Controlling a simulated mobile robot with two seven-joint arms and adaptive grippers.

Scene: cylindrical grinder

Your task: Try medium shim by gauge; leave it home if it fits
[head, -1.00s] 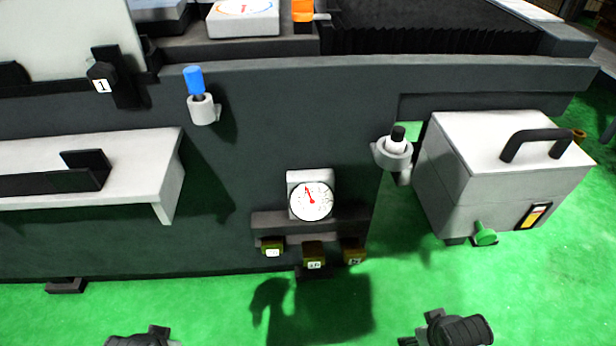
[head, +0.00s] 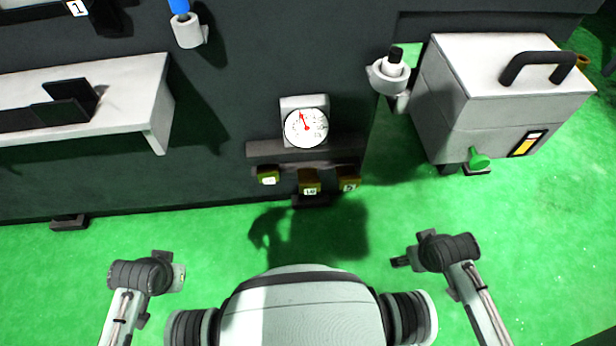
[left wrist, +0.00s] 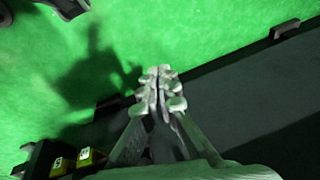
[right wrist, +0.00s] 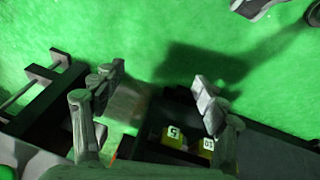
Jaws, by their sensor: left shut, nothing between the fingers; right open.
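A dial gauge (head: 306,127) with a white face and red needle is on the dark machine front, above a small ledge (head: 300,150). Three olive-yellow tagged shims hang in a row under it: left (head: 268,175), middle (head: 310,183) and right (head: 348,180). The middle tag seems to read 10; the others are too small to be sure. Two shims (right wrist: 174,138) show in the right wrist view. My left gripper (left wrist: 160,88) is shut and empty, apart from the shims. My right gripper (right wrist: 157,92) is open and empty, with fingers spread, also apart from them.
A grey box (head: 500,95) with a black handle and green knob stands at right. A white shelf (head: 130,95) juts out at left. A white holder with a black-capped item (head: 392,72) and a blue-handled tool (head: 180,6) are on the machine. Green floor in front is clear.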

